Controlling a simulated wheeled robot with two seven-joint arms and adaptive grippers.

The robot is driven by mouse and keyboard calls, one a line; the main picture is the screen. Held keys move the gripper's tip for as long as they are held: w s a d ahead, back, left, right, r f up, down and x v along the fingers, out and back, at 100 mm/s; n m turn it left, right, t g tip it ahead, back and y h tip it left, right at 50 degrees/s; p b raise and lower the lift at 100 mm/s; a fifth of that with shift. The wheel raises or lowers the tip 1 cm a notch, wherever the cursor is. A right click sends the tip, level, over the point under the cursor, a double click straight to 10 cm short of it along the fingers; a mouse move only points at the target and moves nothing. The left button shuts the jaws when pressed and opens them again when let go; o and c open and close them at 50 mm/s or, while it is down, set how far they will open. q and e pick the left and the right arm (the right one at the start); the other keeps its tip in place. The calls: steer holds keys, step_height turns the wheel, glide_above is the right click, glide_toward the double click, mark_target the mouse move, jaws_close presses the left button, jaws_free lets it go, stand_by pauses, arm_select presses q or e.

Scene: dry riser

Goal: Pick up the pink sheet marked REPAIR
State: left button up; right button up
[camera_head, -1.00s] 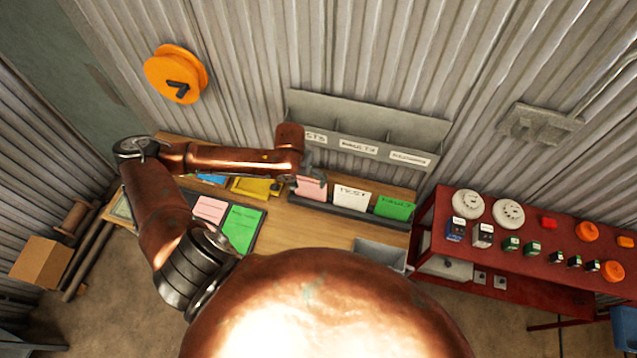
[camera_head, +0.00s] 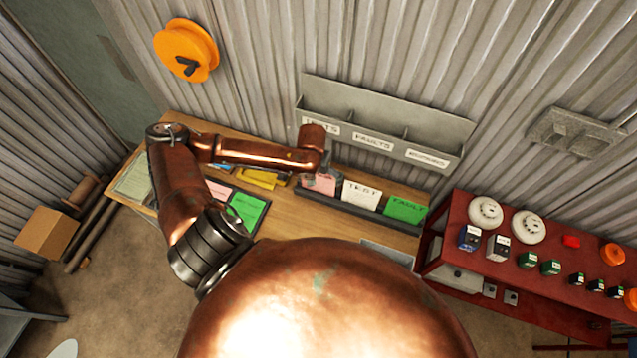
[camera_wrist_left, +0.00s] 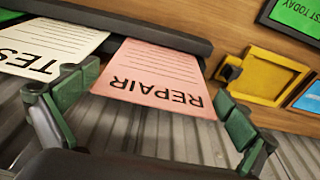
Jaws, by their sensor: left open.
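The pink sheet marked REPAIR (camera_wrist_left: 155,78) stands in a dark rack (camera_wrist_left: 185,38) and juts out toward my left gripper in the left wrist view. In the head view the sheet (camera_head: 313,184) is partly hidden by my left arm. My left gripper (camera_wrist_left: 154,92) is open, with one green-padded finger on each side of the sheet; I cannot tell whether either touches it. In the head view the left gripper (camera_head: 324,172) is small and mostly hidden by its wrist. My right gripper is out of view.
Beside the pink sheet stand a white TEST sheet (camera_head: 361,194) and a green FAULT sheet (camera_head: 405,209). A grey wall rack (camera_head: 390,120) with labelled pockets hangs above. A yellow holder (camera_wrist_left: 262,75) lies nearby. A red shelf (camera_head: 520,283) with detectors stands right.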

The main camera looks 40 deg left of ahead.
mark_target(318, 180)
arm_select(q)
steer(key=shift+w+f, duration=0.2)
steer(key=shift+f, duration=1.35)
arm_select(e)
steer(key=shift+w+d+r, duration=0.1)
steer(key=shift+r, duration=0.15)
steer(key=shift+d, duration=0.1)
arm_select(q)
steer(key=c, duration=0.6)
steer(key=shift+c, duration=0.2)
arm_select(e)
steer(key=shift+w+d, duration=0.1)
arm_select(q)
steer(key=shift+r, duration=0.1)
